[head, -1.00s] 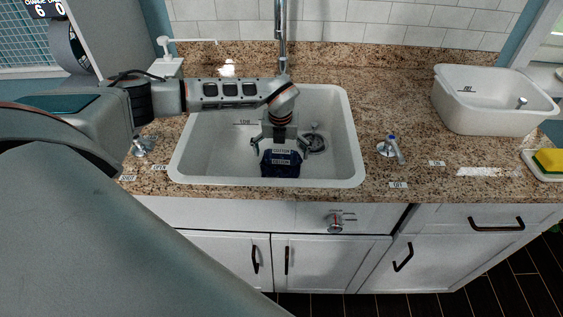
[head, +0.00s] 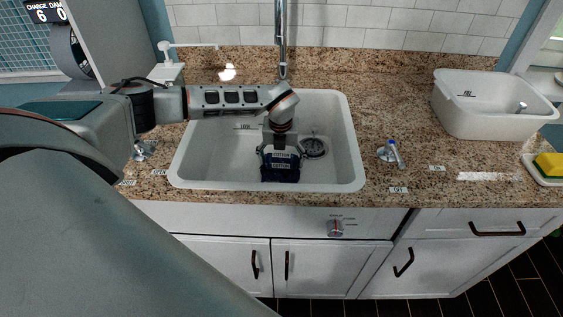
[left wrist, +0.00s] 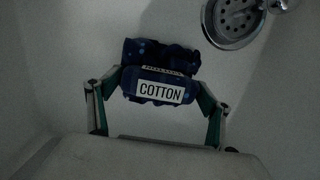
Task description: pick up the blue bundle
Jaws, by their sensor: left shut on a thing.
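The blue bundle (head: 281,168) is dark blue with light spots and a white label reading COTTON. It is inside the white sink (head: 215,165), near the front wall. It also shows in the left wrist view (left wrist: 160,58), with a finger on each side of it. My left gripper (head: 281,152) reaches down into the sink from above and is shut on the bundle. In the left wrist view the fingers (left wrist: 158,92) touch its left and right sides. My right gripper is not in view.
The drain (head: 314,146) is right of the bundle. A tall faucet (head: 281,40) stands behind the sink. A blue-tipped tap handle (head: 391,152) is on the granite counter at right. A white tub (head: 490,108) and a yellow sponge (head: 549,164) are farther right.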

